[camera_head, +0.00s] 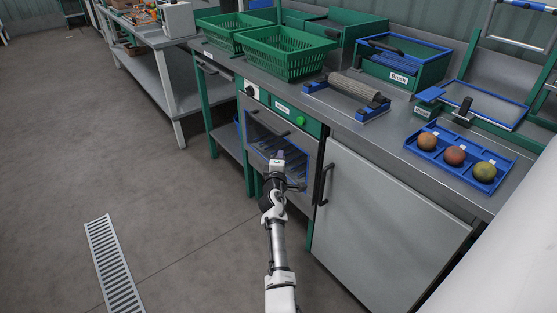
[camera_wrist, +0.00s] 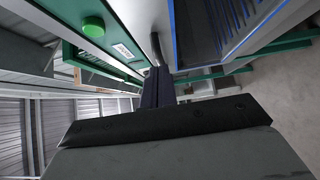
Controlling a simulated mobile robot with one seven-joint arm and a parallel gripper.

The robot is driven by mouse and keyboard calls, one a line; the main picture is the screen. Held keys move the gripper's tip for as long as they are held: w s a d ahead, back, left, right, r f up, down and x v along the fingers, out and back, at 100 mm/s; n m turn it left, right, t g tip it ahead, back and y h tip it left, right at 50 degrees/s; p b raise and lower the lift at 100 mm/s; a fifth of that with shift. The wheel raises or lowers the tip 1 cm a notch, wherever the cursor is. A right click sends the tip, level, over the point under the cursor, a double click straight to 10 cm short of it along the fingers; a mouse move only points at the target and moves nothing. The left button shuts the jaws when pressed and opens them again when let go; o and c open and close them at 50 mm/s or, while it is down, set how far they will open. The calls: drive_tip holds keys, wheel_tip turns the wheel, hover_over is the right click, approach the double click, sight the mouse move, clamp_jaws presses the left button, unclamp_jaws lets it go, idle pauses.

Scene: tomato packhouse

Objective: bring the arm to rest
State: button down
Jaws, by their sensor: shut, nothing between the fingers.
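My gripper (camera_head: 279,156) is at the end of my arm, which reaches up from the bottom middle of the head view. It is in front of the glazed door (camera_head: 262,128) of the unit under the bench. In the wrist view my gripper's dark fingers (camera_wrist: 158,82) lie together with nothing between them. A dark bar handle (camera_wrist: 155,47) shows just beyond the fingertips. I cannot tell whether they touch it.
The bench (camera_head: 395,121) carries green baskets (camera_head: 284,52), a roller on a blue frame (camera_head: 352,95), and a blue tray (camera_head: 464,144) with three tomatoes. A grey cabinet door (camera_head: 384,225) is right of my arm. The floor (camera_head: 170,200) to the left is clear, with a drain grate (camera_head: 113,264).

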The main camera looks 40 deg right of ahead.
drive_tip(key=shift+p+v, duration=0.3)
drive_tip(key=shift+v, duration=1.25)
